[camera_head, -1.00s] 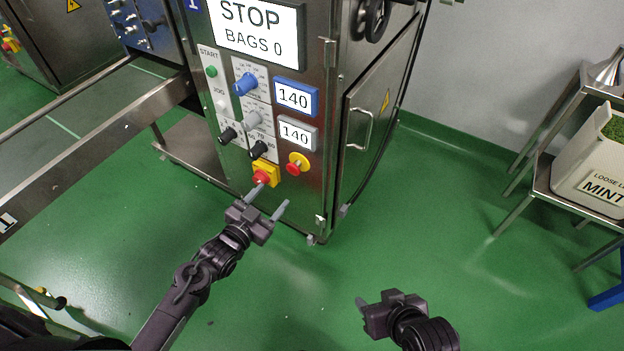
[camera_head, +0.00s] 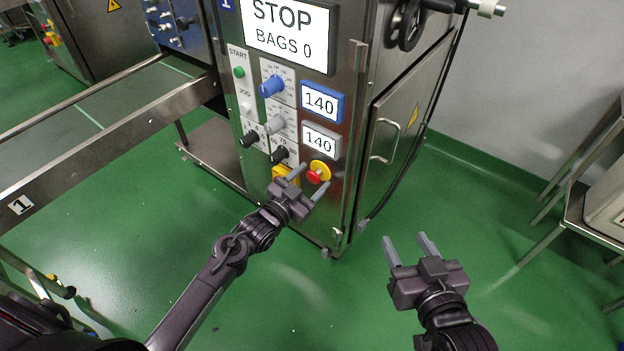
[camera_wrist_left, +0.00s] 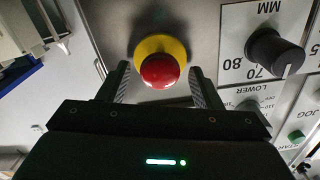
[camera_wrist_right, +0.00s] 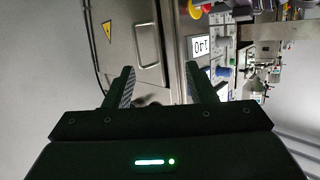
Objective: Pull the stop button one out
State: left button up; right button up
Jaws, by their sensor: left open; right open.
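The stop button (camera_head: 314,177) is a red mushroom head on a round yellow collar (camera_head: 321,167), low on the steel machine's front panel. In the left wrist view the red button (camera_wrist_left: 160,71) sits centred between the finger tips. My left gripper (camera_head: 308,180) is open, its fingers pointing at the panel on either side of the button's line. Whether the fingers reach past the button's head, I cannot tell. My right gripper (camera_head: 408,240) is open and empty over the floor at the right, away from the panel. In the right wrist view it faces the machine's side door (camera_wrist_right: 146,50).
A yellow switch box (camera_head: 284,172) lies just left of the stop button, partly hidden by my left gripper. Black knobs (camera_head: 279,154) and two displays (camera_head: 320,139) are above. A conveyor (camera_head: 110,125) extends left. Green floor (camera_head: 330,300) is clear in front.

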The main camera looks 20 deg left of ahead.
pick_arm(q)
jog(key=shift+w+d, duration=0.15)
jog(key=shift+w, duration=0.25)
pick_arm(e)
jog(key=shift+w+r+t, duration=0.3)
jog(key=shift+r+t, duration=0.2)
jog(key=shift+r, duration=0.35)
pick_arm(q)
jog(key=shift+c, duration=0.3)
grip_shut()
jog(key=shift+s+p, duration=0.45)
jog(key=shift+p, duration=0.25)
pick_arm(e)
jog(key=s+f+g+h, duration=0.1)
jog(key=s+f+g, duration=0.1)
jog(key=f, duration=0.3)
jog(key=s+d+f+g, duration=0.1)
jog(key=s+f+g, duration=0.2)
jog(key=f, duration=0.2)
jog(key=shift+s+f+g+h, duration=0.2)
jog(key=shift+s+g+h, duration=0.1)
jog(key=shift+s+h, duration=0.1)
pick_arm(q)
jog(key=shift+o, duration=0.3)
grip_release()
jog(key=shift+a, duration=0.2)
